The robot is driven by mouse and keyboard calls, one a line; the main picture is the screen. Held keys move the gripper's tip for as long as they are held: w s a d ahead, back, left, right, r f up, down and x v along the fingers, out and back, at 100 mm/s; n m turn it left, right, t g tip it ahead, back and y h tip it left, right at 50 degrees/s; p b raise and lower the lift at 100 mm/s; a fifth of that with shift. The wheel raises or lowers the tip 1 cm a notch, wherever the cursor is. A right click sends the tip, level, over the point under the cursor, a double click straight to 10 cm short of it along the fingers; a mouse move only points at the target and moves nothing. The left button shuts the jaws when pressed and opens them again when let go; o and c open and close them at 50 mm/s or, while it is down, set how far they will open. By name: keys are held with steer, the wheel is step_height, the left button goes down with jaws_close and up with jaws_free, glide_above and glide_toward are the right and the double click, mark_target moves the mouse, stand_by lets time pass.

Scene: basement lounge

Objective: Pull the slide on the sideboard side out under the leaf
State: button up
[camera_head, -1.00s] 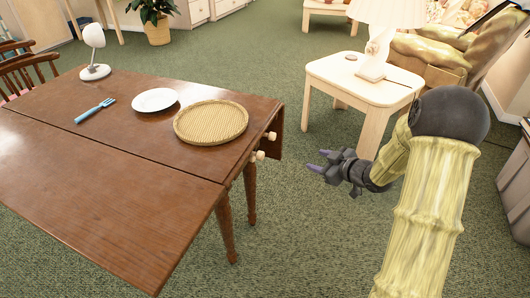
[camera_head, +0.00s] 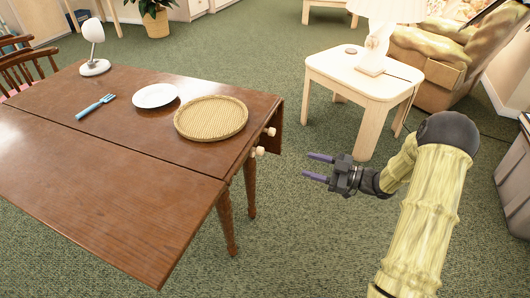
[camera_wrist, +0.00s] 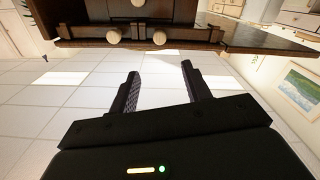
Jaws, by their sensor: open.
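A brown drop-leaf table (camera_head: 100,190) stands at the left, with a leaf (camera_head: 275,105) at its far right end edge. Two pale round slide knobs stick out from its end: one farther back (camera_head: 271,131) and one nearer (camera_head: 257,151). In the wrist view two pale knobs, left (camera_wrist: 114,37) and right (camera_wrist: 159,37), sit side by side on the dark table end, with a third knob (camera_wrist: 137,3) at the top edge. My gripper (camera_head: 315,167) is open and empty, to the right of the knobs and apart from them, fingers pointing left.
A woven tray (camera_head: 211,119), white plate (camera_head: 155,96), blue fork (camera_head: 96,107) and white lamp (camera_head: 94,50) are on the table. A pale side table (camera_head: 360,80) with a lamp stands behind my gripper. Green carpet between is free.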

mark_target(263, 152)
steer(key=b+x, duration=0.2)
steer(key=x, duration=1.4)
steer(key=shift+a+b, duration=0.15)
steer(key=shift+b, duration=0.2)
jaws_close()
